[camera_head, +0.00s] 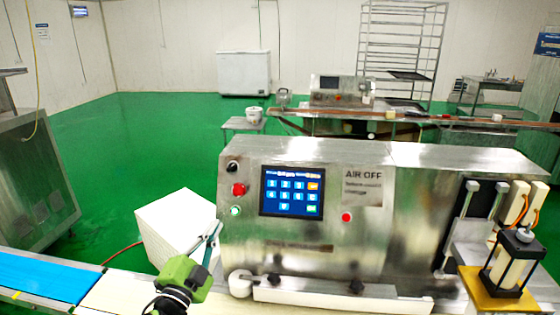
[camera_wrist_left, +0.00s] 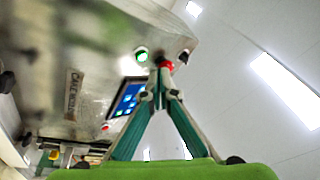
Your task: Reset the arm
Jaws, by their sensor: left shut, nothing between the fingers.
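My left gripper (camera_head: 214,232) comes up from the bottom left in the head view, with a green body and slim teal fingers. Its fingertips show just left of the machine's front panel, near the green-lit button (camera_head: 236,211). In the left wrist view the two fingers (camera_wrist_left: 160,78) meet at their tips, shut and empty. The tips overlap the red knob (camera_wrist_left: 166,66) in that view; the green-lit button (camera_wrist_left: 142,55) is just beside them. Whether the tips touch the panel cannot be told. My right gripper is not in view.
The steel encrusting machine (camera_head: 400,160) carries a lit touchscreen (camera_head: 291,190). A conveyor with a blue belt (camera_head: 40,276) runs along the front left. A white box (camera_head: 172,225) stands behind my left gripper. Green floor (camera_head: 130,130) is open at the back left.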

